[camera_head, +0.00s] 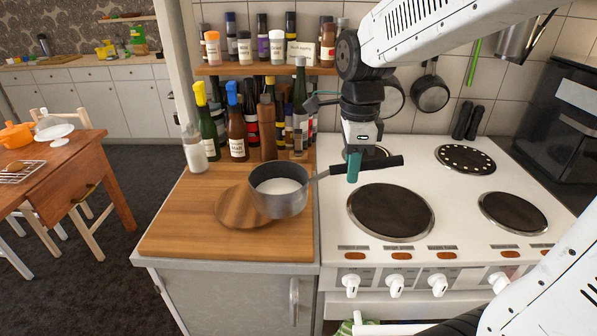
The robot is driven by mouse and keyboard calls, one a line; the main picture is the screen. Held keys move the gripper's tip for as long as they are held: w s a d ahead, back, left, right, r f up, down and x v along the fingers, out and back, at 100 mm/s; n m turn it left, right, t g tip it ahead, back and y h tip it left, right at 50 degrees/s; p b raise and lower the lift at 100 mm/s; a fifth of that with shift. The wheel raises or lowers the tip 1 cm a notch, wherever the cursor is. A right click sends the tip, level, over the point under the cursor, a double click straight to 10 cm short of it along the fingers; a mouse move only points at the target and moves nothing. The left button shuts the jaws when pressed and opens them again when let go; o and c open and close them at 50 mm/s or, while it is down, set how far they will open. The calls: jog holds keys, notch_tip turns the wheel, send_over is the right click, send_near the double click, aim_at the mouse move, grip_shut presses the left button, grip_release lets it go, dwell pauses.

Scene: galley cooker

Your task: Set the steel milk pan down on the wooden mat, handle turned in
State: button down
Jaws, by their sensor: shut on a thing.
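The steel milk pan (279,204), with white milk inside, is upright over the right part of the round wooden mat (229,208). Its base hides that part of the mat, and I cannot tell whether it touches or hangs just above. The pan's handle points right, out over the cooker's left side, and ends in a dark grip (384,163). My gripper (353,166), with teal fingers, is shut on the handle near the middle of its length.
The cooker (455,200) with several dark hotplates (391,211) is on the right. Bottles (236,125) and a small jar (194,150) crowd the back of the wooden worktop (180,235), below a spice shelf (270,71). The worktop's front and left are clear.

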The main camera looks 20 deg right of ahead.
jog(key=w+a+f, duration=0.4)
jog(key=w+a, duration=0.1)
jog(key=w, duration=0.2)
jog(key=shift+w+f, duration=0.2)
jog(key=shift+w, duration=0.05)
jog(key=shift+a+f, duration=0.1)
jog(key=c, duration=1.3)
grip_release()
jog(key=shift+o, duration=0.2)
